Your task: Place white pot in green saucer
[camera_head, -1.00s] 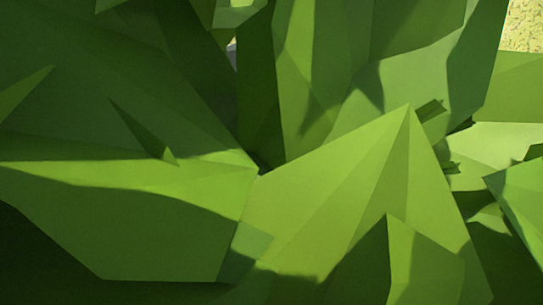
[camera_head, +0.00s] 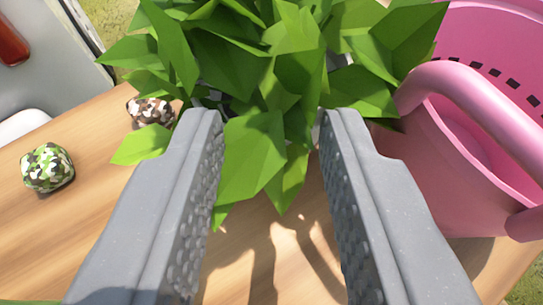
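A plant with bright green pointed leaves (camera_head: 255,155) fills the top middle of the view. Its leaves hide nearly all of what it grows in. Small pale patches show between the leaves, but I cannot tell whether they are the white pot. My gripper (camera_head: 272,118) is open, with its two grey fingers wide apart and pointing at the plant. Leaves hang between and over the fingertips. I see no hold on a pot between the fingers.
On the wooden table (camera_head: 95,190) at left lie a green camouflage lump (camera_head: 47,167) and a brown camouflage lump (camera_head: 150,111). A red object (camera_head: 12,42) is at the far left. Bare wood shows below the plant.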

